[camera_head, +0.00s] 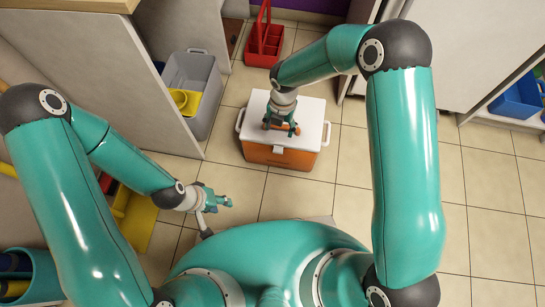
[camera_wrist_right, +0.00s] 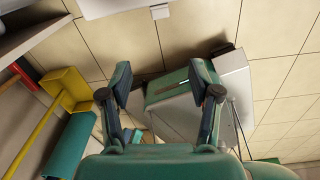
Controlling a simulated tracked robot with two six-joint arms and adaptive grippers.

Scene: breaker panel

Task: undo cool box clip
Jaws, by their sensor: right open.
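The cool box (camera_head: 260,113), orange with a white lid and white side handles, stands on the tiled floor in the head view. A small pale clip (camera_head: 278,150) appears at the top of its front face; its state is too small to tell. My right gripper (camera_head: 284,127) is over the front part of the lid; I cannot tell whether it touches. In the right wrist view my right gripper (camera_wrist_right: 163,82) is open, with nothing between its fingers. My left gripper (camera_head: 217,200) is low, left of and nearer than the box, away from it; its jaw opening is unclear.
A grey bin (camera_head: 193,85) with yellow things in it stands left of the box. A red caddy (camera_head: 264,45) stands behind it. A yellow container (camera_head: 137,220) is at the lower left. A blue bin (camera_head: 515,98) sits on a shelf at right. The floor right of the box is clear.

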